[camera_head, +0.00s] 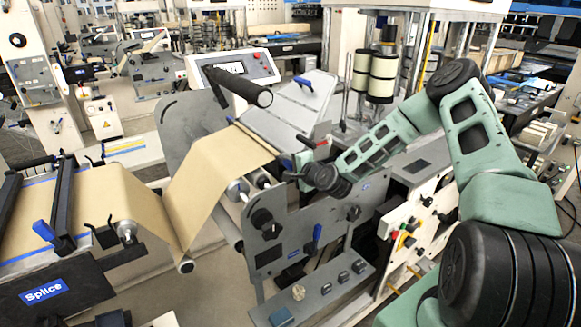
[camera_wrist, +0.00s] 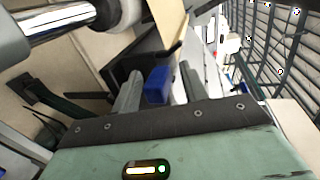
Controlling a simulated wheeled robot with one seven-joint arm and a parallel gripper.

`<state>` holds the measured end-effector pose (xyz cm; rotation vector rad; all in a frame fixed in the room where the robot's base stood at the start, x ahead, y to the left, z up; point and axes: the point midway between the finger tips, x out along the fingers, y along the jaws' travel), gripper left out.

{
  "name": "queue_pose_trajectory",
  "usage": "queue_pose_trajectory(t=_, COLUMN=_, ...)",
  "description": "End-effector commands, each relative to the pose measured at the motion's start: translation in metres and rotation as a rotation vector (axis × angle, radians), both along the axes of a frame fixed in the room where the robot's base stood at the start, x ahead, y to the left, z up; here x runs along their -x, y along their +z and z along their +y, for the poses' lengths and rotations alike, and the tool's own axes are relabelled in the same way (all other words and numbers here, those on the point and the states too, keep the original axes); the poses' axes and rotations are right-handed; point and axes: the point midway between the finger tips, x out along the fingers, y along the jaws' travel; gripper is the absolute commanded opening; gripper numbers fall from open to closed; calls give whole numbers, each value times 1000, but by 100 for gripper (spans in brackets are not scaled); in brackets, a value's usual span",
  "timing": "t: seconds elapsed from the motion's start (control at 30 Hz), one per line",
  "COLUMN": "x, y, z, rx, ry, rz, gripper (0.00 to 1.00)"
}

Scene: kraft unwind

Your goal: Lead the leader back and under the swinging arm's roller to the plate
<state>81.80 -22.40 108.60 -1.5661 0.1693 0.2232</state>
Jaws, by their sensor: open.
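The tan kraft leader (camera_head: 212,183) comes from the splice table, dips under a low roller (camera_head: 186,266) and rises to the machine's top edge. Its edge also shows in the wrist view (camera_wrist: 168,22). The swinging arm's black roller (camera_head: 238,86) is above the web, clear of it. A pale grey sloping plate (camera_head: 285,108) lies behind the leader's upper end. My gripper (camera_head: 297,166) is beside the leader's upper right edge. In the wrist view its fingers (camera_wrist: 158,84) are apart, with a blue block (camera_wrist: 157,86) seen between them; I cannot tell whether they touch it.
The grey side frame (camera_head: 300,225) with knobs and a blue lever stands below my gripper. A metal roller (camera_wrist: 65,25) is close by at upper left in the wrist view. The splice table (camera_head: 45,292) is at left. A control box (camera_head: 232,68) stands behind.

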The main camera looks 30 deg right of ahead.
Motion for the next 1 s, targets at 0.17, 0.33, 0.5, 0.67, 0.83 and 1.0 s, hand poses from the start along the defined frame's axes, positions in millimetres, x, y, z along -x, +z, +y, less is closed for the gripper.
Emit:
queue_pose_trajectory(t=0.17, x=0, y=0, z=0, rx=0, ry=0, rz=0, gripper=13)
queue_pose_trajectory(t=0.33, x=0, y=0, z=0, rx=0, ry=0, rz=1, gripper=0)
queue_pose_trajectory(t=0.5, x=1, y=10, z=0, rx=-1, ry=0, rz=2, gripper=0)
queue_pose_trajectory(t=0.67, x=1, y=27, z=1, rx=-1, ry=1, rz=4, gripper=0)
queue_pose_trajectory(t=0.83, x=1, y=44, z=2, rx=-1, ry=1, rz=5, gripper=0)
queue_pose_trajectory(t=1.0, x=2, y=58, z=3, rx=-1, ry=1, rz=7, gripper=0)
